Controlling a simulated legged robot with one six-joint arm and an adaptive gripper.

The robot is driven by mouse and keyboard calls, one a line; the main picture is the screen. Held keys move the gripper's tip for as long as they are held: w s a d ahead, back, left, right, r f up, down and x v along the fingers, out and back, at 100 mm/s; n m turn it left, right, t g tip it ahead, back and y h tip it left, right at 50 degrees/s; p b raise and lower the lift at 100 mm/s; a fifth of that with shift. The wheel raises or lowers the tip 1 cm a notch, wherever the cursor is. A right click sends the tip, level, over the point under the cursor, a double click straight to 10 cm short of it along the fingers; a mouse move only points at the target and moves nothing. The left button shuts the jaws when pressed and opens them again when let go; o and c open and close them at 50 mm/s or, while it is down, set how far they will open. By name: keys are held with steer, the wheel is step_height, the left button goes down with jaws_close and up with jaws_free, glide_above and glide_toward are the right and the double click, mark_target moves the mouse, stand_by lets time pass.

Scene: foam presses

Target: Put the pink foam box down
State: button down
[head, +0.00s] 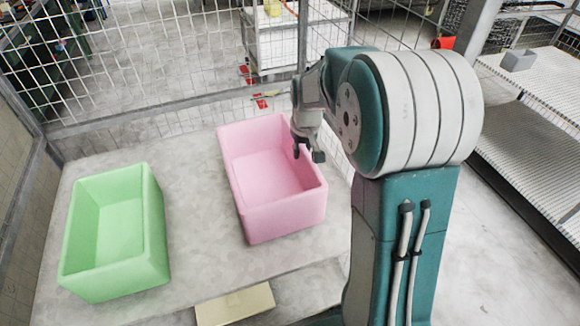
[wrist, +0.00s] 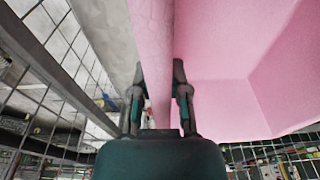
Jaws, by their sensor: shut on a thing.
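The pink foam box (head: 285,215) is an open-topped box in the middle of the head view, over the grey table. It looks about level. I cannot tell whether its base touches the table or hangs slightly above it. My gripper (head: 309,154) is at its right-hand wall, pointing down. In the wrist view my gripper (wrist: 159,75) has one finger on each side of the pink wall (wrist: 155,35), shut on it. The inside of the pink box fills the right of that view. The lower part of the wall between the fingers is partly hidden.
A green foam box (head: 155,262) stands on the grey table (head: 200,185) to the left, with a clear gap between the boxes. A pale flat block (head: 235,306) lies at the front edge. Wire mesh fencing (head: 150,60) closes the back. A ribbed shelf (head: 535,130) stands at right.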

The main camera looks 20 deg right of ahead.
mark_target(301, 167)
steer(key=shift+f, duration=2.95)
steer(key=c, duration=0.6)
jaws_free()
steer(key=r, duration=0.3)
steer(key=s+r, duration=0.1)
steer(key=r, duration=0.7)
steer(key=shift+s+r, duration=0.1)
steer(key=shift+s, duration=0.25)
steer(key=shift+s+a+r, duration=0.1)
steer(key=shift+s+r, duration=0.15)
steer(key=shift+r, duration=0.3)
steer(key=s+a+r+t, duration=0.1)
steer(key=s+a+r, duration=0.1)
steer(key=s, duration=0.5)
steer(key=s+a+r+t, duration=0.1)
steer(key=s+a+r, duration=0.1)
steer(key=s, duration=0.6)
steer(key=s+a+r+t, duration=0.1)
steer(key=s+a+r, duration=0.1)
steer(key=s+a, duration=0.2)
steer(key=shift+s+r+t, duration=0.15)
steer(key=shift+s+t, duration=0.05)
steer(key=shift+s, duration=0.7)
steer(key=shift+s+r+t, duration=0.1)
steer(key=shift+s+t, duration=0.1)
steer(key=shift+s, duration=0.7)
